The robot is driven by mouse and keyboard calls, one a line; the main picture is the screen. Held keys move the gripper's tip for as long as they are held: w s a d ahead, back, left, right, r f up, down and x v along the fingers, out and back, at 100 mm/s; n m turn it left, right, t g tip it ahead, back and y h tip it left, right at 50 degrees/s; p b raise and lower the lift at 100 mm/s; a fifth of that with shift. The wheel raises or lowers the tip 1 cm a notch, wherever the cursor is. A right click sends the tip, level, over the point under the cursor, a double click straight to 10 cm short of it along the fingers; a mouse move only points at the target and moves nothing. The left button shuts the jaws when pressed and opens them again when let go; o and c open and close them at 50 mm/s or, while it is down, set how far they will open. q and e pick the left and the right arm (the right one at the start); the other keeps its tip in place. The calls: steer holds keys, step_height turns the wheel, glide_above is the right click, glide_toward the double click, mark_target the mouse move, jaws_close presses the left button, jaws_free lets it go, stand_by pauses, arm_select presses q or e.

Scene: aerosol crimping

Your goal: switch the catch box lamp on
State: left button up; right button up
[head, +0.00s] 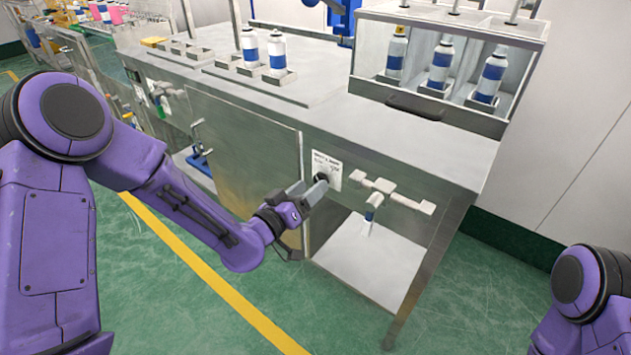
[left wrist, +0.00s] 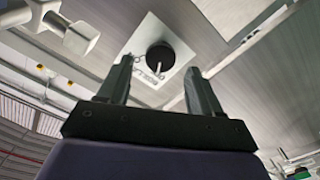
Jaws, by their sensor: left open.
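The lamp switch is a round black knob with a small light lever on a white plate; in the left wrist view the knob (left wrist: 160,58) sits ahead of and between my fingertips. In the head view the white plate (head: 326,168) is on the front of the steel bench, and the knob is partly hidden by my gripper. My left gripper (head: 318,186) is open, its fingers (left wrist: 160,78) on either side of the lever, with nothing held. I cannot tell whether they touch the knob. The open catch box (head: 365,258) is below and right of the plate. My right gripper is out of view.
A white pipe fitting with handles (head: 385,193) sticks out right of the plate, close to my left gripper; it also shows in the left wrist view (left wrist: 75,38). A cabinet door (head: 240,150) is to the left. Cans (head: 277,52) stand on the bench top.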

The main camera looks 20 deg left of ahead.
mark_target(318, 180)
arm_select(q)
steer(key=x, duration=0.3)
steer(key=shift+w+d, duration=0.1)
steer(key=shift+w, duration=0.15)
steer(key=c, duration=1)
steer(key=shift+c, duration=0.3)
